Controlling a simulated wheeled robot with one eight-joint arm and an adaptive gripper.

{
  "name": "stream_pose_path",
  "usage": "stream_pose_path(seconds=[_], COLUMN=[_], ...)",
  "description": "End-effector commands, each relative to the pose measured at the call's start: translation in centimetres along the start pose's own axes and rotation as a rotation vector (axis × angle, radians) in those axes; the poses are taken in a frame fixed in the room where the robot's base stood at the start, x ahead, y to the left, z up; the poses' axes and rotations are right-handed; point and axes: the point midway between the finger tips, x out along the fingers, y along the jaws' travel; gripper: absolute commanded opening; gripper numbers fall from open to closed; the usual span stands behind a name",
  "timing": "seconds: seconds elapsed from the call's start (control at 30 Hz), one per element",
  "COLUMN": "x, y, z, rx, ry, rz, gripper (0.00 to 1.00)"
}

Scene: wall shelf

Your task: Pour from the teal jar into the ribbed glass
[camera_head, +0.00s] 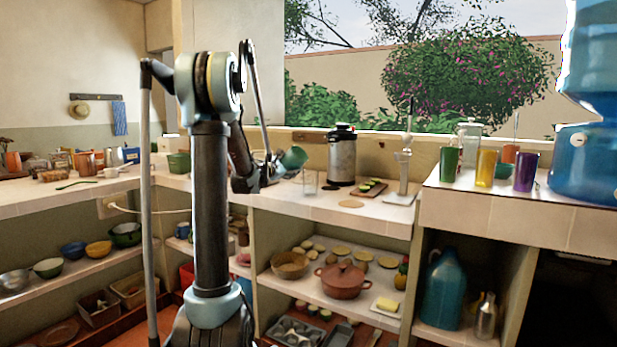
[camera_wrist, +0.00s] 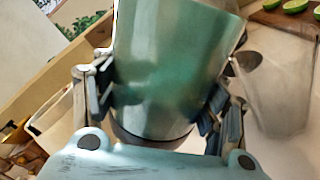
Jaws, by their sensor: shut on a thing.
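The teal jar (camera_head: 294,157) is held tilted above the tiled counter, its mouth toward the right, near the ribbed glass. It fills the middle of the wrist view (camera_wrist: 170,65). My gripper (camera_head: 276,168) is shut on the jar, with a finger on each side of it in the wrist view (camera_wrist: 158,102). The clear ribbed glass (camera_head: 310,183) stands upright on the counter just below and right of the jar. It also shows at the right of the wrist view (camera_wrist: 278,95). I cannot see what is inside the jar, nor any stream between them.
A steel dispenser (camera_head: 341,155) stands right behind the glass. A cutting board (camera_head: 371,193) with cut limes lies to its right. A clear juicer-like stand (camera_head: 402,180) is farther right. The counter's front edge is close below the glass.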

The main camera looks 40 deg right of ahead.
Motion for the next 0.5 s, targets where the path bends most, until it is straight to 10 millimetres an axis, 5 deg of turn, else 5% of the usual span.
stream_pose_path(seconds=[0.5], x=[0.01], y=[0.48], z=[0.42], rx=[0.07], ry=[0.001], rz=[0.0], gripper=[0.28])
